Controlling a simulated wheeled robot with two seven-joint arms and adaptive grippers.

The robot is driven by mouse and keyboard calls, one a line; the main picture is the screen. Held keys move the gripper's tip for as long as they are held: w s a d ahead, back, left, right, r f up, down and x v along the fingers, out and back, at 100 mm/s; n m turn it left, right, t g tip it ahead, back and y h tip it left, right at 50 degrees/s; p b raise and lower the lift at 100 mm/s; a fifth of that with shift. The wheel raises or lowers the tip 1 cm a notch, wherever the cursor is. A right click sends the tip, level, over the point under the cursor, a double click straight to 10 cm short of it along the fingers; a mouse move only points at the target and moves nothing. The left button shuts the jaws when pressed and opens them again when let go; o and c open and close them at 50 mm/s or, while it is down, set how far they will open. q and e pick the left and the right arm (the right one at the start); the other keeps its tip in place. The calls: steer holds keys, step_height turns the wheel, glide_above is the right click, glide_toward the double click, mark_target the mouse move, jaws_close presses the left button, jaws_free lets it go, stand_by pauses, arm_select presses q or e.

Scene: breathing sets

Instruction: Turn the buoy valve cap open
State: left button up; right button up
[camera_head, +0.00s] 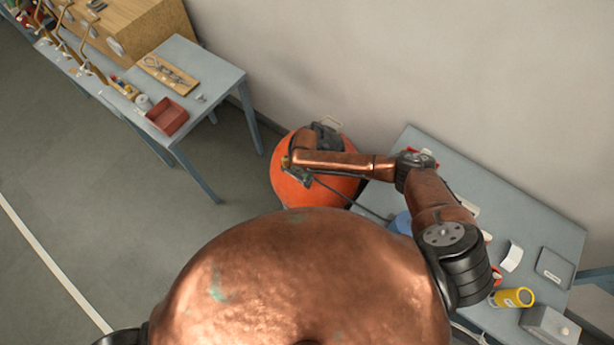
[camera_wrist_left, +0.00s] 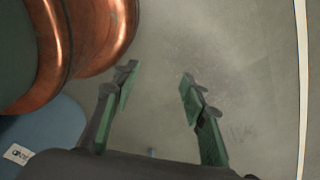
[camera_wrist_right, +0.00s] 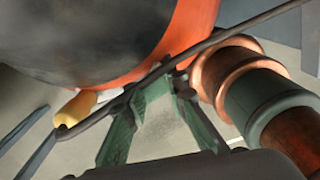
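The orange buoy (camera_head: 285,184) stands on the floor between the two tables. My right arm reaches across it, and my right gripper (camera_head: 303,180) is over its near left side. In the right wrist view the buoy (camera_wrist_right: 188,35) shows as a dark rounded surface with an orange band. My right gripper's green fingers (camera_wrist_right: 165,92) are close together below it, beside a thin dark hose or rod (camera_wrist_right: 215,40). I cannot tell whether they grip anything. A small yellow fitting (camera_wrist_right: 77,108) is left of them. I cannot identify the valve cap with certainty. My left gripper (camera_wrist_left: 157,82) is open and empty above the floor.
A blue-grey table (camera_head: 510,205) stands at the right with a yellow cylinder (camera_head: 512,298) and grey boxes on it. Another table (camera_head: 207,68) at the left carries a red tray (camera_head: 167,116) and a wooden board (camera_head: 168,75). The floor at the left is clear.

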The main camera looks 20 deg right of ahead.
steer(key=shift+d, duration=0.1)
steer(key=shift+s, duration=0.2)
arm_select(q)
steer(key=w, duration=0.5)
arm_select(e)
steer(key=shift+w, duration=0.15)
steer(key=shift+d+r+p, duration=0.1)
steer(key=shift+r+p, duration=1.05)
steer(key=shift+r, duration=0.4)
step_height(320, 180, up, 3)
steer(key=p, duration=0.3)
steer(key=shift+w+r, duration=0.1)
steer(key=shift+r, duration=0.25)
arm_select(q)
steer(key=shift+t, duration=0.3)
steer(key=r, duration=0.2)
steer(key=s+r, duration=0.1)
steer(key=r, duration=0.2)
steer(key=shift+s+d+r, duration=0.1)
steer(key=shift+s+r, duration=0.1)
steer(key=shift+r, duration=0.15)
arm_select(e)
step_height(320, 180, up, 2)
steer(key=shift+r, duration=0.15)
arm_select(q)
steer(key=shift+s, duration=0.15)
arm_select(e)
steer(key=shift+r, duration=0.1)
